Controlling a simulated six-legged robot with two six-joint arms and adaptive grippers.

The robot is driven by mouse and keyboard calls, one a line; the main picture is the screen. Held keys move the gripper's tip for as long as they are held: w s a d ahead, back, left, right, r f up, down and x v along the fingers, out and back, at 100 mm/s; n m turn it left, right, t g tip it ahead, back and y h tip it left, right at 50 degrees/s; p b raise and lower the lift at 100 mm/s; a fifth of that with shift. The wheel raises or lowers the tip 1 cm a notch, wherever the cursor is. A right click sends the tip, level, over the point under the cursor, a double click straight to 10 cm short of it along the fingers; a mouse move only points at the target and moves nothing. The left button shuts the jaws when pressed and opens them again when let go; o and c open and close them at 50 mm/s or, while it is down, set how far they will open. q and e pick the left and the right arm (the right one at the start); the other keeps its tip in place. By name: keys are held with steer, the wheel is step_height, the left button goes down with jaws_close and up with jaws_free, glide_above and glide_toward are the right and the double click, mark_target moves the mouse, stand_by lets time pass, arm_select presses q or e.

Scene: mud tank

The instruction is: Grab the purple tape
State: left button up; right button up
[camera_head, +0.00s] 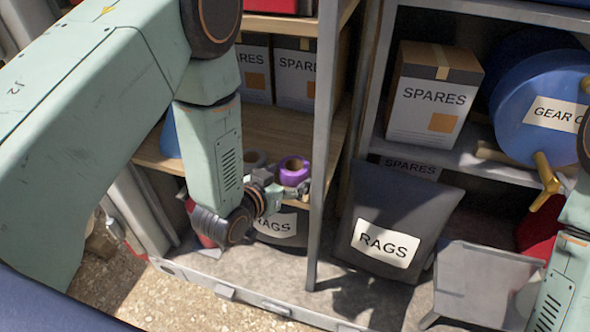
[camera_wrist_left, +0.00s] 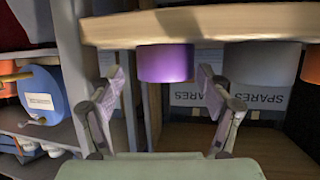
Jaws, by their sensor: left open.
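The purple tape (camera_head: 293,170) is a roll on the wooden shelf, near its front edge. In the left wrist view, which looks upside down, the purple tape (camera_wrist_left: 165,64) shows between and beyond my two fingertips. My left gripper (camera_head: 281,190) is just in front of the tape in the head view. My right gripper is not in view; only part of my right arm shows at the right edge.
A grey roll (camera_wrist_left: 262,64) sits close beside the tape. SPARES boxes (camera_head: 297,75) stand behind it. A metal upright (camera_head: 321,150) is close to the right of my left gripper. A RAGS bag (camera_head: 390,220) and a grey bin (camera_head: 485,280) stand lower right.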

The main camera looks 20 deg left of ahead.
mark_target(292, 170)
arm_select(q)
steer(key=x, duration=0.3)
steer(key=shift+w+a, duration=0.25)
steer(key=shift+w, duration=0.15)
steer(key=shift+w+f, duration=0.25)
steer(key=shift+s+d+r, duration=0.15)
steer(key=shift+s, duration=0.05)
steer(key=shift+c, duration=0.7)
steer(key=shift+w+a, duration=0.1)
steer(key=shift+a, duration=0.1)
steer(key=c, duration=0.5)
steer(key=shift+d, duration=0.2)
steer(key=c, duration=0.3)
steer(key=shift+a, duration=0.1)
steer(key=shift+c, duration=0.2)
